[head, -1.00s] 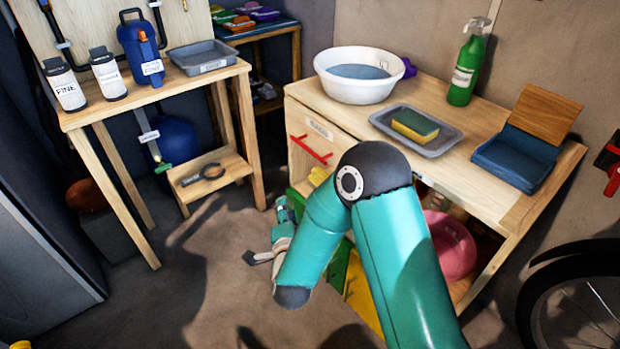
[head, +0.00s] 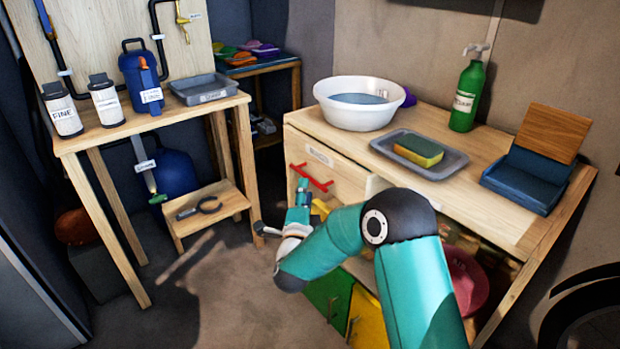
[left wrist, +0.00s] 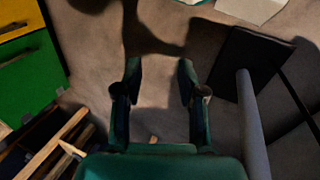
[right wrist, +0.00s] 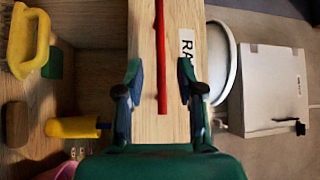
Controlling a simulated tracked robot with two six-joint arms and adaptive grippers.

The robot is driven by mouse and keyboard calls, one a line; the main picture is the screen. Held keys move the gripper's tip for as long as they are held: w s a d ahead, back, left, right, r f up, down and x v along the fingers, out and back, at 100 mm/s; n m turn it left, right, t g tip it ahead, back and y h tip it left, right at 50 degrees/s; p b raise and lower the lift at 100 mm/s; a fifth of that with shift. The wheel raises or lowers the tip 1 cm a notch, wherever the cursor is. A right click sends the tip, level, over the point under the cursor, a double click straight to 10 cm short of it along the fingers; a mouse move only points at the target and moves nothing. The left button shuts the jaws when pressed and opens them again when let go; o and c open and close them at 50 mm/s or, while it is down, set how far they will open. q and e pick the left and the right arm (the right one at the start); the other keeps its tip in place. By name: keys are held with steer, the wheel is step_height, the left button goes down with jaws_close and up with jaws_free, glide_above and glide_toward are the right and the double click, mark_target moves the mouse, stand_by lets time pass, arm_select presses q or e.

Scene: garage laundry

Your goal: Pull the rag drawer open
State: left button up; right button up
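The rag drawer (head: 345,180) is in the wooden bench, with a red bar handle (head: 312,178) and a label above it. Its front looks flush with the bench. In the right wrist view the drawer front (right wrist: 150,125) is straight ahead, and the red handle (right wrist: 161,60) lies lengthwise between the finger lines. My right gripper (right wrist: 158,80) is open around that line; contact cannot be told. In the head view it is just below the handle, partly hidden by my arm. My left gripper (left wrist: 158,78) is open and empty above the floor, outside the head view.
Green (head: 330,293) and yellow (head: 364,318) fronts are below. A small wooden step (head: 208,222) stands left; floor between is clear.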

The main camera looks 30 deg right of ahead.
mark_target(307, 175)
arm_select(q)
steer(key=shift+f, duration=0.15)
arm_select(e)
steer(key=x, duration=0.5)
steer(key=shift+w+d, duration=0.2)
steer(key=shift+w, duration=0.1)
steer(key=shift+c, duration=0.3)
jaws_close()
